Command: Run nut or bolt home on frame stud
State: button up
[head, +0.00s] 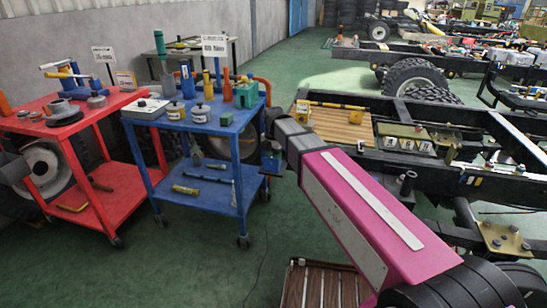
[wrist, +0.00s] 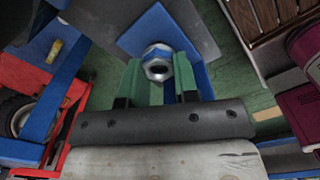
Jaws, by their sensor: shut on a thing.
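My gripper (wrist: 159,74) shows in the wrist view with its two green fingers closed around a shiny metal hex nut (wrist: 156,60). The nut's dark opening faces the camera. In the head view my gripper (head: 272,158) is at the end of my arm, just right of the blue cart, and the nut cannot be made out there. The black chassis frame (head: 463,200) lies to the right. A short dark upright stud-like part (head: 407,182) stands on its near rail, apart from my gripper. I cannot tell which stud the task means.
The blue cart (head: 205,128) holds jars, bottles and tools, with more on its lower shelf. A red cart (head: 95,122) stands left of it. A slatted brown wooden piece (head: 322,285) is low at front centre. Green floor (head: 205,270) is clear in front of the carts.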

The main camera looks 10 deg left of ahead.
jog(key=shift+f, duration=0.35)
jog(key=shift+c, duration=0.4)
jog(key=m, duration=0.6)
jog(key=shift+w, duration=0.1)
jog(key=shift+a, duration=0.1)
jog(key=shift+m, duration=0.4)
jog(key=m, duration=0.4)
jog(key=shift+w, duration=0.1)
jog(key=shift+m, duration=0.6)
